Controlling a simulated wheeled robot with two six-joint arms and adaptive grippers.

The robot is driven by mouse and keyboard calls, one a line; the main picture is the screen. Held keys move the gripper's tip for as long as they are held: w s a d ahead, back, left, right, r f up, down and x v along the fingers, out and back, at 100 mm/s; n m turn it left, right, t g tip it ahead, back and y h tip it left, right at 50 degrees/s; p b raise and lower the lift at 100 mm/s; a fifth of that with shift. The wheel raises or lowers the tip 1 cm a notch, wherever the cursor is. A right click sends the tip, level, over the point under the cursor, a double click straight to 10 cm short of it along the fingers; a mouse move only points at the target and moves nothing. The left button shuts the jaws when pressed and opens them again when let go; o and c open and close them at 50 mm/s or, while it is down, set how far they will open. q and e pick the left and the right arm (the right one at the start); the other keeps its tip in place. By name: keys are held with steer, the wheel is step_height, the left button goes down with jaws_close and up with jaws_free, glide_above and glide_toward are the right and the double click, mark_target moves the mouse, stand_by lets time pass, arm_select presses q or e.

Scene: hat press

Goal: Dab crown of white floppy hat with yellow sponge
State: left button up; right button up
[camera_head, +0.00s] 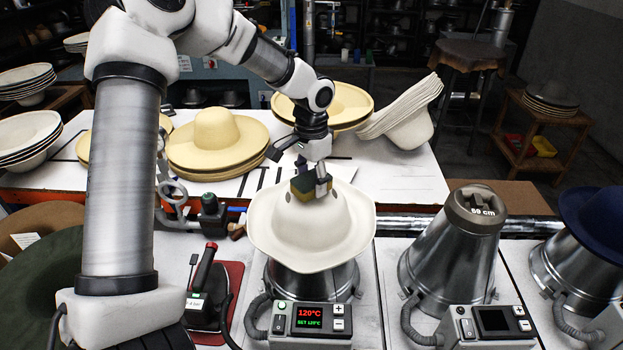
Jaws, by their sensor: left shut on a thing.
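The white floppy hat (335,239) sits on a heated metal block in the middle, its wide wavy brim hanging around it. My left gripper (309,184) comes down over the hat and is shut on the yellow sponge (325,191), which has a dark green top. The sponge is at the top of the crown and looks to touch it; a small gap cannot be ruled out. Small greyish spots show on the crown on either side of the sponge. My right gripper is not in view.
A control box (309,320) reading 120°C stands in front of the hat. An iron (203,290) on a red mat is to the left. A bare metal block (452,240) stands right. Stacked yellow hats (217,140) and white hats (405,115) lie on the table behind.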

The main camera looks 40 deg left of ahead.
arm_select(q)
steer(key=shift+f, duration=0.4)
steer(key=shift+s, duration=0.1)
stand_by(1.4)
step_height(320, 180, up, 5)
steer(key=p, duration=0.4)
steer(key=shift+p, duration=0.4)
steer(key=shift+r+p, duration=0.65)
steer(key=shift+r, duration=0.4)
steer(key=shift+f, duration=0.1)
steer(key=shift+f+b, duration=0.65)
steer(key=shift+f, duration=0.3)
steer(key=shift+f+b, duration=0.9)
steer(key=shift+f, duration=1.1)
